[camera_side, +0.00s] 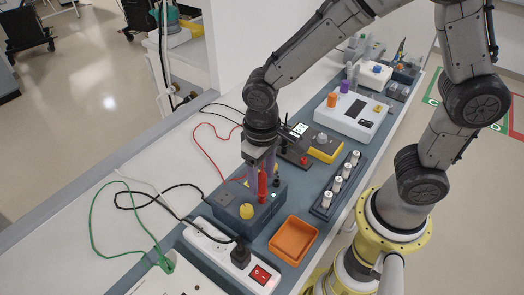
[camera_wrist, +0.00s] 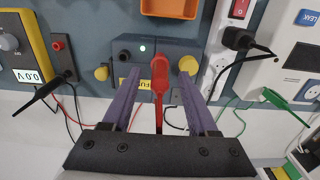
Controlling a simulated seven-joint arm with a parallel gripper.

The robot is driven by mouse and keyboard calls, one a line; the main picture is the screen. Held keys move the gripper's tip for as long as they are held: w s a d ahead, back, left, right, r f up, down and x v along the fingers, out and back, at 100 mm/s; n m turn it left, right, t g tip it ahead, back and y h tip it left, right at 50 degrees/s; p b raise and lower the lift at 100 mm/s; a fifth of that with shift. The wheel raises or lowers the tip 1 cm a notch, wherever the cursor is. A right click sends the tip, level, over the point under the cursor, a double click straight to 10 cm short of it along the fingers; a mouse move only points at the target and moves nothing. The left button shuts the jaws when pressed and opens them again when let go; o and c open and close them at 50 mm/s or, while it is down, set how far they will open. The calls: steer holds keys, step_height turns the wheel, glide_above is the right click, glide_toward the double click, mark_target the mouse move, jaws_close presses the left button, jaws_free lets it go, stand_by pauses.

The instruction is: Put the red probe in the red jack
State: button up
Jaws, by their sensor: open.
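The red probe (camera_side: 262,184) stands roughly upright at a dark grey box (camera_side: 228,212) with yellow knobs. My gripper (camera_side: 259,178) points down over that box. In the wrist view the red probe (camera_wrist: 159,72) lies between the two purple-grey fingers of my gripper (camera_wrist: 158,76), with a gap on each side. The fingers are open. The probe's lower end is hidden, so I cannot tell how it is seated. A red jack (camera_wrist: 58,45) shows on a dark panel left of the box; it also shows in the side view (camera_side: 304,160).
An orange tray (camera_side: 292,240), a white power strip (camera_side: 215,247) with a black plug, and a rack of white-topped cylinders (camera_side: 339,183) surround the box. A yellow-edged meter (camera_side: 325,148) stands behind. Red, black and green cables lie loose on the left.

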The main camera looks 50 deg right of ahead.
steer(key=d+r+m+t, duration=0.1)
steer(key=d+r, duration=0.3)
steer(key=r, duration=1.2)
steer(key=s+d+n+t, duration=0.1)
steer(key=s+d+t, duration=0.3)
steer(key=s+d, duration=0.4)
steer(key=shift+s+d+f+t, duration=0.3)
steer(key=shift+s+f, duration=0.1)
steer(key=shift+s, duration=1.35)
